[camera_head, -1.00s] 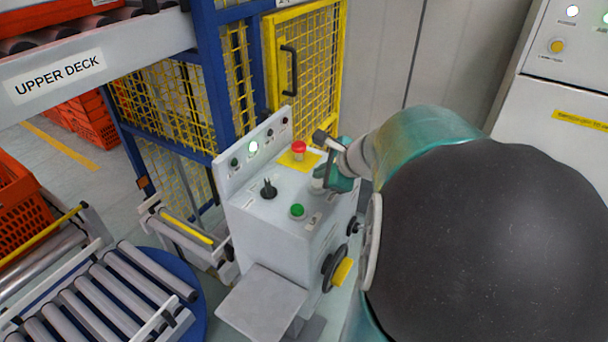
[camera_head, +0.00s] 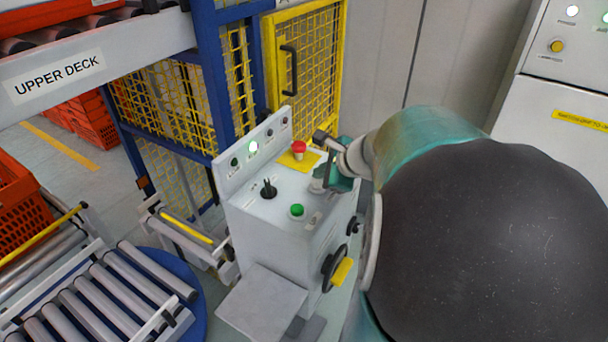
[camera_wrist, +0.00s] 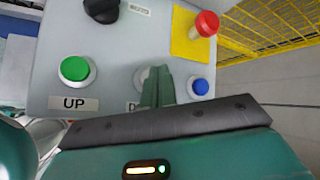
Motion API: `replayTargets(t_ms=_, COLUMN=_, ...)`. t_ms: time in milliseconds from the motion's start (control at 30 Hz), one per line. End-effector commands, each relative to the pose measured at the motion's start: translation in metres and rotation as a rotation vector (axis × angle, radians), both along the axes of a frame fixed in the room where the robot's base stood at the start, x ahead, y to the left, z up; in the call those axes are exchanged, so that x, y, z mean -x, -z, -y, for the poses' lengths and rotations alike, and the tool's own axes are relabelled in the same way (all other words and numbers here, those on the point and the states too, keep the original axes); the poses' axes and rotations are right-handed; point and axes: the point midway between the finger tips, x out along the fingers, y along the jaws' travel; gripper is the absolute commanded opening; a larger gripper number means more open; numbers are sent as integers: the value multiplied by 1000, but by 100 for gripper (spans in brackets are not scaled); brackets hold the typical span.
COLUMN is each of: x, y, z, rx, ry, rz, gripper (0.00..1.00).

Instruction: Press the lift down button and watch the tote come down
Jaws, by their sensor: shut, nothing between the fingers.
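The grey control console (camera_head: 262,254) stands in the middle of the head view. In the wrist view its green button (camera_wrist: 75,68) has an UP label below it. To its right is a pale round button (camera_wrist: 140,77), mostly hidden behind my gripper (camera_wrist: 158,75); only a "D" shows of its label (camera_wrist: 132,105). My gripper is shut and empty, its fingertips over or against that button; contact cannot be told. An orange tote (camera_head: 18,215) is at the left, and part of another orange one (camera_head: 45,10) shows on the upper deck.
A red mushroom button (camera_wrist: 206,23) on a yellow plate, a blue button (camera_wrist: 199,86) and a black selector (camera_head: 268,189) are close by on the console. A yellow mesh cage (camera_head: 305,60) stands behind. A roller conveyor (camera_head: 100,300) is at lower left.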

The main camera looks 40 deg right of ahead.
Motion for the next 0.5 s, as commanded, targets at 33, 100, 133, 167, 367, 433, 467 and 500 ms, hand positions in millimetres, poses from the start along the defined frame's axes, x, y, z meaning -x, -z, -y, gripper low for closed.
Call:
replayTargets(t_ms=33, x=0, y=0, z=0, rx=0, ry=0, rz=0, gripper=0)
replayTargets(t_ms=100, x=0, y=0, z=0, rx=0, ry=0, rz=0, gripper=0)
replayTargets(t_ms=133, x=0, y=0, z=0, rx=0, ry=0, rz=0, gripper=0)
replayTargets(t_ms=167, x=0, y=0, z=0, rx=0, ry=0, rz=0, gripper=0)
replayTargets(t_ms=367, x=0, y=3, z=0, rx=-1, ry=0, rz=-1, gripper=0)
replayTargets(t_ms=433, x=0, y=6, z=0, rx=0, ry=0, rz=-1, gripper=0)
replayTargets(t_ms=467, x=0, y=7, z=0, rx=0, ry=0, rz=-1, gripper=0)
replayTargets(t_ms=500, x=0, y=8, z=0, rx=0, ry=0, rz=-1, gripper=0)
